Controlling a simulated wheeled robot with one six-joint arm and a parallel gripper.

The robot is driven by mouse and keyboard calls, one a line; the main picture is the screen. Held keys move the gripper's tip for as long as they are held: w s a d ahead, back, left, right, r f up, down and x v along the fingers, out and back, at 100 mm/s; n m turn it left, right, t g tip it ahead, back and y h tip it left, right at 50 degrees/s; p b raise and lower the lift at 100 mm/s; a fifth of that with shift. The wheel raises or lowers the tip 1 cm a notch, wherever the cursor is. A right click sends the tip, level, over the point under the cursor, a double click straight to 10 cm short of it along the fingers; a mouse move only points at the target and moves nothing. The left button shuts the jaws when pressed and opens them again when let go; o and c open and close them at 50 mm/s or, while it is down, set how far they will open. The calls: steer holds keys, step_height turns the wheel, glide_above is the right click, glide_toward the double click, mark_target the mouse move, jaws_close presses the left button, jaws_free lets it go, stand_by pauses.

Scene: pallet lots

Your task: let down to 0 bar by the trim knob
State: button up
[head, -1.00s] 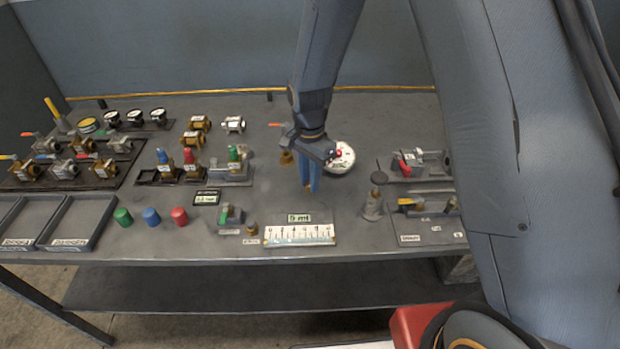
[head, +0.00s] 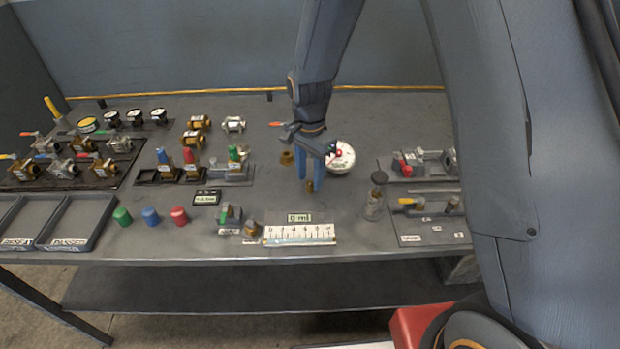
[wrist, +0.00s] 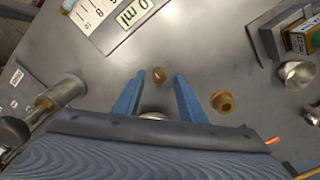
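A small brass knob (head: 310,186) stands on the table in front of a round white dial gauge (head: 343,160). It shows in the wrist view as a small round brass top (wrist: 160,75). My gripper (head: 310,178) points down over this knob, its two blue fingers apart. In the wrist view the knob appears in the gap between the fingertips (wrist: 159,78); I cannot tell the remaining height or any contact. My wrist hides part of the gauge, and its reading is too small to make out. Which knob is the trim knob is not readable.
A second brass piece (head: 287,158) stands close to the left of my fingers, also in the wrist view (wrist: 222,101). A ruled plate (head: 299,235) with a "0 ml" display (head: 299,218) lies in front. A glass jar (head: 375,198) stands right. Valves and fittings crowd the left.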

mark_target(310, 183)
step_height(310, 183, up, 6)
steer(key=shift+r+b, duration=0.1)
steer(key=shift+b, duration=0.65)
steer(key=shift+r, duration=0.1)
